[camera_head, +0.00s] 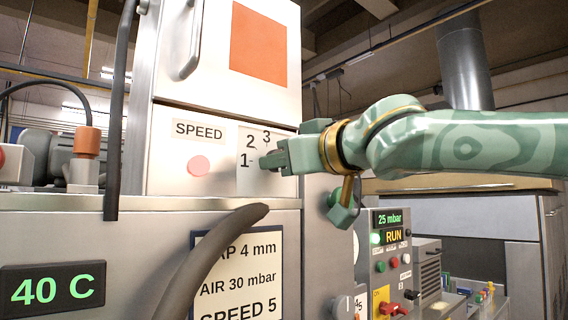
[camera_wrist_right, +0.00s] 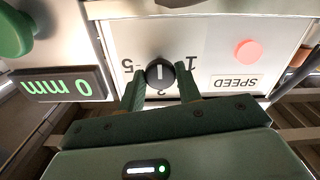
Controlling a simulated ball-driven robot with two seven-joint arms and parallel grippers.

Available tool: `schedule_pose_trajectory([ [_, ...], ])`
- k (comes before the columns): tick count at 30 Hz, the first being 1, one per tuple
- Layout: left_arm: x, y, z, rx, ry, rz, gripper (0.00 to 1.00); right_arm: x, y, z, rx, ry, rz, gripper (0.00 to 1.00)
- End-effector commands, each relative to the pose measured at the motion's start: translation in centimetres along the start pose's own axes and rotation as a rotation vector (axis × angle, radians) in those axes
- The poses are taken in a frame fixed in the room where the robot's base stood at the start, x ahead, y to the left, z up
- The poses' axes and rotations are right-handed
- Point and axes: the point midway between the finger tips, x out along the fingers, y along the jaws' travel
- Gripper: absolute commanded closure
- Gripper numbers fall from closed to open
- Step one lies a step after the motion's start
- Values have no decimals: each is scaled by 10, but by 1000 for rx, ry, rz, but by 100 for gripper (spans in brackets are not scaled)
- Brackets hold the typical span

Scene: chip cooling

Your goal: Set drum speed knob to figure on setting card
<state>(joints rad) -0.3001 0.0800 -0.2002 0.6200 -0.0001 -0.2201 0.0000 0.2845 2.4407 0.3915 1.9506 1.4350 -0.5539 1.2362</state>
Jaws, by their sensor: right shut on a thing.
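The drum speed knob (camera_wrist_right: 160,73) is round and dark with a pale line, roughly vertical in the upside-down right wrist view. Its dial shows 1 on the right and 5 on the left; the figure below the knob is partly hidden. My right gripper (camera_wrist_right: 159,78) has a finger on each side of the knob and is shut on it. In the head view the right gripper (camera_head: 272,161) hides the knob; 1, 2 and 3 show on the dial plate (camera_head: 246,182). The setting card (camera_head: 263,262) reads SPEED 5 and AIR 30 mbar, with a gap line partly covered. My left gripper is out of view.
A dark hose (camera_head: 205,258) crosses the card's left edge. A pink button (camera_head: 199,165) sits beside the dial under the SPEED label. A green knob (camera_head: 342,209) sticks out below my right wrist. A 40 C display (camera_head: 52,289) is lower left; a control box (camera_head: 391,250) stands right.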

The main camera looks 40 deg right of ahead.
Motion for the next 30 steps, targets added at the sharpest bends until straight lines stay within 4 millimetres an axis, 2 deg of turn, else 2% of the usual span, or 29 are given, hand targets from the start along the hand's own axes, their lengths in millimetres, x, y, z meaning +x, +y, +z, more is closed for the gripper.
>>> schedule_pose_trajectory([
  [14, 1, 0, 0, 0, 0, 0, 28, 0, 0, 2, 13, -4, -1, 89],
  [15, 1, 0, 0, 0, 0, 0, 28, 0, 0, 2, 13, -4, -1, 55],
  [16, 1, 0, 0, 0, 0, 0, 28, 0, 0, 2, 13, -3, -1, 47],
  [17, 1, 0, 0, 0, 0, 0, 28, 0, 0, 2, 13, -3, -1, 44],
  [26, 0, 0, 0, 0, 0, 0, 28, -2, 0, 0, 11, -1, 0, 44],
  [30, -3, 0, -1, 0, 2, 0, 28, -18, 0, -2, 12, 2, 0, 44],
])
